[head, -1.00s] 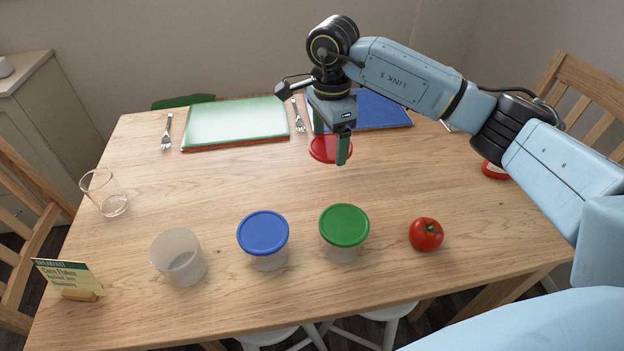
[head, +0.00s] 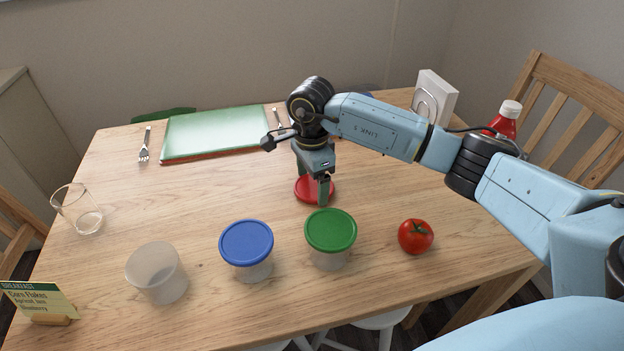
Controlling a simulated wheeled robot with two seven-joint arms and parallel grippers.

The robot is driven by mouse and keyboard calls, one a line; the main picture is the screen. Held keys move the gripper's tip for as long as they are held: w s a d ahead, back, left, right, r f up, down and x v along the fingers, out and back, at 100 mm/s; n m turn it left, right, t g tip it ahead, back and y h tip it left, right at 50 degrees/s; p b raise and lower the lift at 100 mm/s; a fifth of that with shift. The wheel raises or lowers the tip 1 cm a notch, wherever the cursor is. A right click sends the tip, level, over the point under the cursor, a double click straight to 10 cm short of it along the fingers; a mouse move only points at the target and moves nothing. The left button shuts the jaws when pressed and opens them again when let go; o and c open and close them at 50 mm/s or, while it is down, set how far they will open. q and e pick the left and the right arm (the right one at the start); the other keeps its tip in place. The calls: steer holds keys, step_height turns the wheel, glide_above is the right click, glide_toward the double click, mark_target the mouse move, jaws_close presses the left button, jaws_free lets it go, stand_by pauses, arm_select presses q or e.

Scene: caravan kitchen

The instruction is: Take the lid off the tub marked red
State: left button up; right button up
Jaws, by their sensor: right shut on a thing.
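The red lid (head: 303,193) is in my right gripper (head: 315,190), which points down and is shut on it. The lid is flat, at or just above the bare table behind the green-lidded tub; I cannot tell if it touches the wood. An open translucent tub (head: 158,275) stands upright at the front left with no lid on it. A tub with a blue lid (head: 246,242) and a tub with a green lid (head: 330,231) stand to its right. No marking is readable on the tubs. My left gripper is out of view.
A tomato (head: 416,236) sits right of the green-lidded tub. A glass (head: 78,210), a breakfast card (head: 38,302), a green board (head: 214,133), forks, a red bottle (head: 505,122) and a white holder (head: 434,98) stand around. The table's left middle is clear.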

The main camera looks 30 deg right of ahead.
mark_target(312, 187)
steer(key=shift+f, duration=0.1)
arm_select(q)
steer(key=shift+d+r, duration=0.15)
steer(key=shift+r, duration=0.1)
arm_select(e)
steer(key=o, duration=1)
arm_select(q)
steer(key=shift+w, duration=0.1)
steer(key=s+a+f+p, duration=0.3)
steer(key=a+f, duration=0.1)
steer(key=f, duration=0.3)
arm_select(e)
steer(key=shift+r, duration=6.15)
